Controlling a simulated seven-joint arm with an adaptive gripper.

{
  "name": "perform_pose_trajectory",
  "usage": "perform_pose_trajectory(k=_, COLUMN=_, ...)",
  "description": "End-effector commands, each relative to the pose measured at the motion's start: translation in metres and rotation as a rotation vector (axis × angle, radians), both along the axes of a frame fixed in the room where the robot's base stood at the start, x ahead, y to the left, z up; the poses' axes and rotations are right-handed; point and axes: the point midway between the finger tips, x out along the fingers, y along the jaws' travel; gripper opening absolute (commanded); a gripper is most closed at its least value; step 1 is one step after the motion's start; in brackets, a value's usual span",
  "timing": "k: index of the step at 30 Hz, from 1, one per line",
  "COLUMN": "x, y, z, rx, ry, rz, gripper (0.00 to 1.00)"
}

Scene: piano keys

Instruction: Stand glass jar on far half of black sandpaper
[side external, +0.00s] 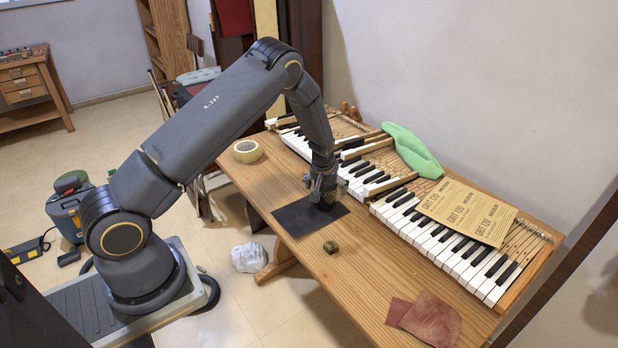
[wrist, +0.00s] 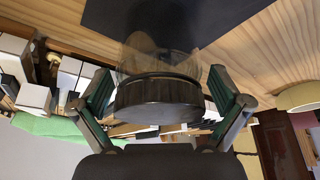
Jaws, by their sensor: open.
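The black sandpaper (side external: 297,217) lies flat on the wooden table. It fills the top middle of the wrist view (wrist: 215,18). The glass jar is clear with a dark lid (wrist: 158,98) turned towards the wrist camera. Its clear body (wrist: 150,50) overlaps the sandpaper's edge in the wrist view; exactly where its base rests is hard to tell. My gripper (side external: 323,190) is low over the sandpaper's far part and mostly hides the jar in the side view. In the wrist view my gripper's fingers (wrist: 160,82) are open, one on each side of the jar, with gaps beside the lid.
Piano keys (side external: 430,232) run along the table's back. A green cloth (side external: 411,150) and printed sandpaper sheets (side external: 467,210) lie on them. Reddish sheets (side external: 430,318) lie front right.

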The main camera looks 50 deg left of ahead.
Motion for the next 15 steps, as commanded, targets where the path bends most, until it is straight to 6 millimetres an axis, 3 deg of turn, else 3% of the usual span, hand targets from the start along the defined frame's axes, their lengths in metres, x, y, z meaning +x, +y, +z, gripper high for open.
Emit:
perform_pose_trajectory(k=7, x=-0.002, y=-0.003, z=0.015, rx=0.0, ry=-0.003, rz=-0.001, gripper=0.99)
perform_pose_trajectory(k=15, x=-0.02, y=-0.018, z=0.071, rx=0.001, ry=-0.005, rz=-0.002, gripper=0.99)
